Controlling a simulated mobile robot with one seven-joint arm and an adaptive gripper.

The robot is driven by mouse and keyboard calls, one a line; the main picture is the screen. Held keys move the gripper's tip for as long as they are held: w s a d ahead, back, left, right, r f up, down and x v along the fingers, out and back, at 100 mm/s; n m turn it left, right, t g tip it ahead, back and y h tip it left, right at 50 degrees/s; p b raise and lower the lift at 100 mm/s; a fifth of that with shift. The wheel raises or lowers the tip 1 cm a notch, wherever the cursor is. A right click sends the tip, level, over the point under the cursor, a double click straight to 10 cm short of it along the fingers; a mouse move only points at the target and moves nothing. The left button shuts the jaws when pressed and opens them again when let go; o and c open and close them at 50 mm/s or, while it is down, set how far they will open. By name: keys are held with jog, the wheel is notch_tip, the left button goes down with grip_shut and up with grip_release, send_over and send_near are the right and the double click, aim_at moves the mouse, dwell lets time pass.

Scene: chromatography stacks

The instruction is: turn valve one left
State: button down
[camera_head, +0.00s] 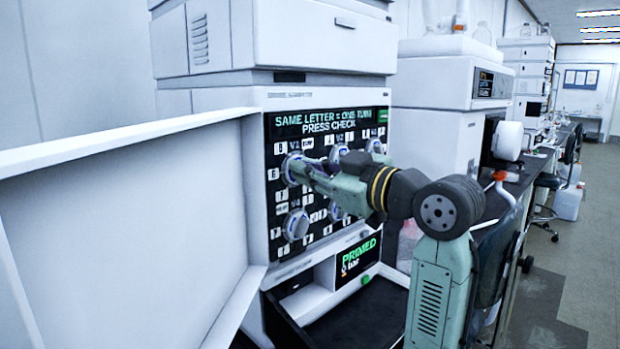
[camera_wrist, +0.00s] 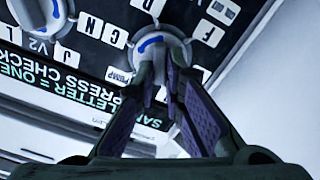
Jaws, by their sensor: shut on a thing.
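Valve one (camera_head: 287,170), a round pale knob under the label V1, sits at the upper left of the black valve panel (camera_head: 262,150). My gripper (camera_head: 300,170) reaches it from the right and partly hides it in the head view. In the wrist view, which is upside down, the two fingers of my gripper (camera_wrist: 160,58) are shut on the valve one knob (camera_wrist: 151,38). A blue mark shows on the knob's face. Valve two (camera_wrist: 45,10) is at the upper left there, apart from the fingers. The sign above the valves reads "SAME LETTER = ONE TURN PRESS CHECK".
Another valve knob (camera_head: 295,225) sits below valve one, and more knobs are partly behind my arm. A lower screen (camera_head: 358,256) reads "PRIMED". An open white door (camera_head: 130,230) stands left of the panel. The aisle floor (camera_head: 590,260) at right is clear.

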jog(key=shift+n, duration=0.5)
jog(key=c, duration=1.7)
grip_release()
jog(key=v, duration=1.2)
